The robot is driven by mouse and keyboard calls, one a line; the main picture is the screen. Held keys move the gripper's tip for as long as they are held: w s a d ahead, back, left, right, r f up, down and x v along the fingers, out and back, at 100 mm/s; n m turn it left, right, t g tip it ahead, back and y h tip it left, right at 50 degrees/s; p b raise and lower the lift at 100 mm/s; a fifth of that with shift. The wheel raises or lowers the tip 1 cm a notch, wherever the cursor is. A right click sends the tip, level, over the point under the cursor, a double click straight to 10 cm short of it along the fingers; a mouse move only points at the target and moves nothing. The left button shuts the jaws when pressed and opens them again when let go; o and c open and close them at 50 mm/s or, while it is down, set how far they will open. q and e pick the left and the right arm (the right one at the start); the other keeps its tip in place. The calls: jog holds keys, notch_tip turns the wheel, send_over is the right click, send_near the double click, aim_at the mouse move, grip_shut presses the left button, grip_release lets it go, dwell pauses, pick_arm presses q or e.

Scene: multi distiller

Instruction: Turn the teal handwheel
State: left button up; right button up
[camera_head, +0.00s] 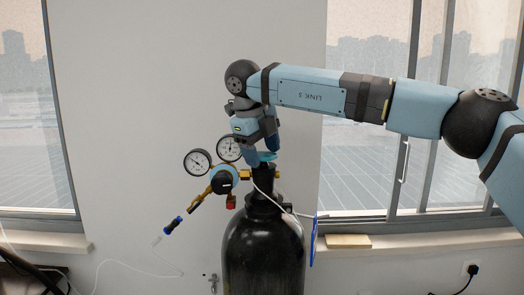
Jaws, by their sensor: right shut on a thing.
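The teal handwheel (266,156) sits on top of the black gas cylinder (263,250), partly hidden by my gripper. My right gripper (262,148) comes down on it from above, with its arm reaching in from the right. Its fingers are shut on the handwheel. The cylinder stands upright. My left gripper is not in view.
A regulator (223,180) with two round gauges juts out to the left of the cylinder neck, close to my gripper. A thin white hose hangs around the cylinder's shoulder. A tan block (348,241) lies on the right windowsill. The wall behind is bare.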

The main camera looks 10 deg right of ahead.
jog(key=shift+r, duration=0.1)
dwell(0.3)
jog(key=o, duration=0.9)
jog(key=v, duration=1.3)
jog(key=shift+a+r, duration=0.1)
jog(key=shift+r, duration=0.2)
